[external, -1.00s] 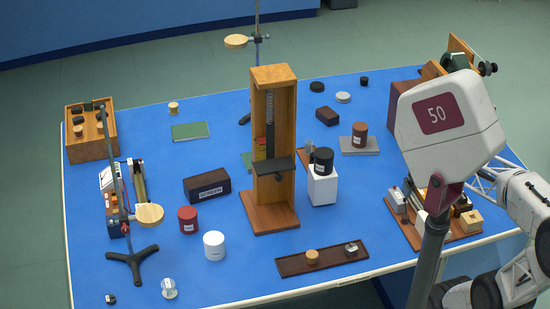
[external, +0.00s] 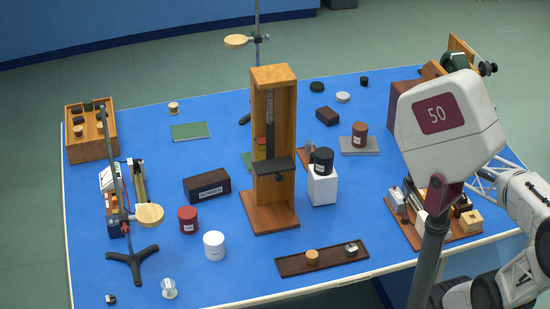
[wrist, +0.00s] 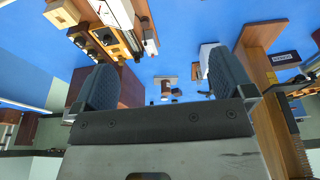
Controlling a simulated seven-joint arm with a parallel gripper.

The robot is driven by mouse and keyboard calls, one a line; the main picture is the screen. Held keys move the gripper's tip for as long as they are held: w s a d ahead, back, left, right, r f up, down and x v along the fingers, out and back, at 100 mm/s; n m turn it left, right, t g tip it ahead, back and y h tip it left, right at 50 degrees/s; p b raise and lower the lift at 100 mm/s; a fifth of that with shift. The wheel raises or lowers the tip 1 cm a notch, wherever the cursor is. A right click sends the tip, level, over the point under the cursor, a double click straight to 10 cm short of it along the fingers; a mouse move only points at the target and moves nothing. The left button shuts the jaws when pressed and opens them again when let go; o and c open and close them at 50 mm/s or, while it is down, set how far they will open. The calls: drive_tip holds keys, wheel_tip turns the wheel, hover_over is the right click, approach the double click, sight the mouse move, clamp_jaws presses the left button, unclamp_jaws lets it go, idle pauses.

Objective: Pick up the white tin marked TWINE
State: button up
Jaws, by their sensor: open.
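A white tin (external: 214,246) stands upright on the blue bench top, front left of the centre in the external view. Its marking is too small to read there. A red tin (external: 188,219) stands just behind and left of it. I cannot make out the white tin in the wrist view. My gripper (wrist: 162,82) shows in the wrist view with its two dark fingers wide apart and nothing between them. In the external view the gripper itself cannot be made out, so its distance from the tin is unclear.
A tall wooden stand (external: 272,210) rises right of the tin. A dark tray (external: 335,259) with small items lies to the front right. A tripod stand with a round wooden plate (external: 149,215) is to the left. Bare blue surface surrounds the tin's front.

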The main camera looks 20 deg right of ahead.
sight(215, 243)
drive_tip(key=w+a+f+n+t+h, duration=0.1)
drive_tip(key=w+a+f+n+h, duration=0.4)
drive_tip(key=w+n, duration=0.35)
drive_tip(key=w+a+f+n+h, duration=0.35)
drive_tip(key=w+a+n, duration=0.4)
drive_tip(key=w, duration=0.25)
drive_tip(key=w+a+f+n+t, duration=0.2)
drive_tip(key=a+f+n, duration=0.1)
drive_tip(key=a, duration=0.3)
drive_tip(key=w+a+f+n+t+y, duration=0.1)
drive_tip(key=w+a+f+n+t, duration=0.15)
drive_tip(key=a, duration=0.35)
drive_tip(key=w+a+f+n+t, duration=0.1)
drive_tip(key=a+f+n+t, duration=0.1)
drive_tip(key=a+f+n, duration=0.3)
drive_tip(key=s+a+f+n+t+y, duration=0.1)
drive_tip(key=s+a+n+y, duration=0.1)
drive_tip(key=a, duration=0.7)
drive_tip(key=s+a+f+n+t+y, duration=0.1)
drive_tip(key=s+a+f+n+y, duration=0.1)
drive_tip(key=a, duration=0.7)
drive_tip(key=s+a+f+n+t+y, duration=0.1)
drive_tip(key=s+a+f+n+y, duration=0.1)
drive_tip(key=a+n+y, duration=0.4)
drive_tip(key=shift+s+a+n, duration=0.4)
drive_tip(key=shift+s+a, duration=0.05)
drive_tip(key=shift+a, duration=0.35)
drive_tip(key=shift+s+a+n, duration=0.35)
drive_tip(key=shift+s+a, duration=0.1)
drive_tip(key=shift+a, duration=0.35)
